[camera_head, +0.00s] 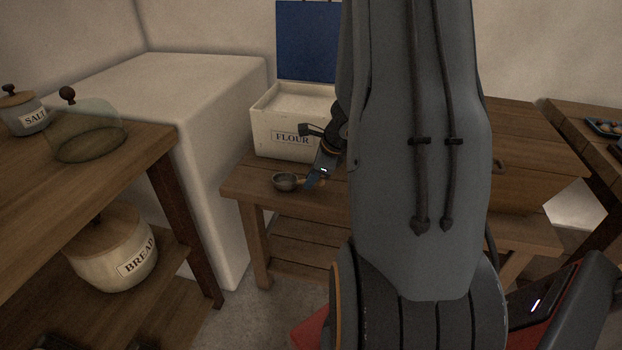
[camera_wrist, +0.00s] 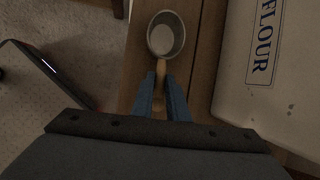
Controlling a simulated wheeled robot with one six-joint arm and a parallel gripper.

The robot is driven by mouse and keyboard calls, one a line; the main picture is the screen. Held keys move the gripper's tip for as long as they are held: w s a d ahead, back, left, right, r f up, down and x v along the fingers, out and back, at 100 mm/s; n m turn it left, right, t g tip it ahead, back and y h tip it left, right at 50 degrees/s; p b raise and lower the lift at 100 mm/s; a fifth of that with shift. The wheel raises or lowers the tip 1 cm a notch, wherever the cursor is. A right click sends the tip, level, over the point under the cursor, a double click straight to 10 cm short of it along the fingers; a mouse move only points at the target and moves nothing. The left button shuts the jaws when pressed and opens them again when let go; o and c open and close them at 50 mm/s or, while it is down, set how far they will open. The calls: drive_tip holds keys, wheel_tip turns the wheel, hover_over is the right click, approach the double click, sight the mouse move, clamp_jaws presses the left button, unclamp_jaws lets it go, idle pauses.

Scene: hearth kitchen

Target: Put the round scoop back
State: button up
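The round scoop (camera_head: 287,182) has a grey metal cup and a light wooden handle. It is at the front left of the wooden bench, in front of the flour bin; I cannot tell whether it touches the bench top. In the wrist view its cup (camera_wrist: 166,36) lies just beyond my fingertips. My gripper (camera_head: 316,178) is at the handle, with its blue fingers (camera_wrist: 161,80) close on both sides of it, apparently shut on it. The white flour bin (camera_head: 280,139) stands open behind, with flour inside and its blue lid (camera_head: 306,40) raised. My arm hides the bin's right side.
A wooden bench (camera_head: 240,185) carries the bin. A white block (camera_head: 215,100) stands to its left. Nearer left, a wooden counter (camera_head: 130,150) holds a salt jar (camera_head: 28,115) and a glass dome (camera_head: 88,130), with a bread crock (camera_head: 115,255) below. Another table (camera_head: 575,115) is at right.

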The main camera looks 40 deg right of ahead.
drive_tip(key=o, duration=0.4)
drive_tip(key=shift+r, duration=0.2)
drive_tip(key=p+v, duration=0.4)
drive_tip(key=v, duration=0.7)
drive_tip(key=s+a+r+n+g+y, duration=0.1)
drive_tip(key=s+a+r+n, duration=0.15)
drive_tip(key=a+n, duration=0.4)
drive_tip(key=s+a+r+n+g, duration=0.1)
drive_tip(key=s+a+r+n, duration=0.15)
drive_tip(key=a+n, duration=0.35)
drive_tip(key=s+a+r+n+g, duration=0.1)
drive_tip(key=s+a+n, duration=0.1)
drive_tip(key=s+n, duration=0.1)
drive_tip(key=s+a+r+n+g+h, duration=0.1)
drive_tip(key=s+a+n, duration=0.1)
drive_tip(key=n, duration=0.3)
drive_tip(key=s+a+r+n+g+h, duration=0.1)
drive_tip(key=s+a+n, duration=0.1)
drive_tip(key=s+n, duration=0.2)
drive_tip(key=shift+s+a+n, duration=0.1)
drive_tip(key=shift+a+n, duration=0.05)
drive_tip(key=shift+n, duration=0.1)
